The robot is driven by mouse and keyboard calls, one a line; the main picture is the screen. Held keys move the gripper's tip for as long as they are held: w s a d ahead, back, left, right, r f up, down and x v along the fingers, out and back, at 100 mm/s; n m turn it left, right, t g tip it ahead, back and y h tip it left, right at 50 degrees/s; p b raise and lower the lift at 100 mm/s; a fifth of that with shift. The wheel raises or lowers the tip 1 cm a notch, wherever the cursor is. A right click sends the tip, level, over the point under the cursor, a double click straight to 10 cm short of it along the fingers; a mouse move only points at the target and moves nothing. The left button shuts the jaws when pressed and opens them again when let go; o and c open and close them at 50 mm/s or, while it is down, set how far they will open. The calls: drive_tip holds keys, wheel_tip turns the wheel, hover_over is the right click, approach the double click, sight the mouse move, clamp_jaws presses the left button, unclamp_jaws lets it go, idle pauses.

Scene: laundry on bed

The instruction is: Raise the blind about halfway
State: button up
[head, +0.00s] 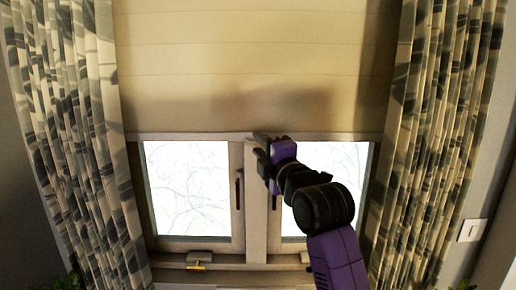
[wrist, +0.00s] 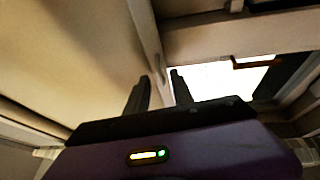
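The pale beige blind (head: 240,60) covers the upper part of the window. Its bottom rail (head: 190,136) hangs roughly level, with bright glass showing below it. My gripper (head: 260,149) is at the middle of this rail. In the wrist view, the blind (wrist: 75,50) fills the left side and its rail (wrist: 146,40) runs down between my two fingers (wrist: 160,82). The fingers are close together, one on each side of the rail, and appear shut on it. The exact contact at the fingertips is small and dark.
Patterned curtains hang at the left (head: 75,130) and right (head: 440,130) of the window. A dark window handle (head: 238,190) is below the blind. A yellow-handled object (head: 197,266) lies on the sill. A wall switch (head: 470,230) is at the right.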

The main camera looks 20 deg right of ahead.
drive_tip(key=s+f+b, duration=0.1)
drive_tip(key=s+b, duration=0.1)
drive_tip(key=s, duration=0.4)
drive_tip(key=shift+s+d, duration=0.3)
drive_tip(key=shift+s, duration=0.1)
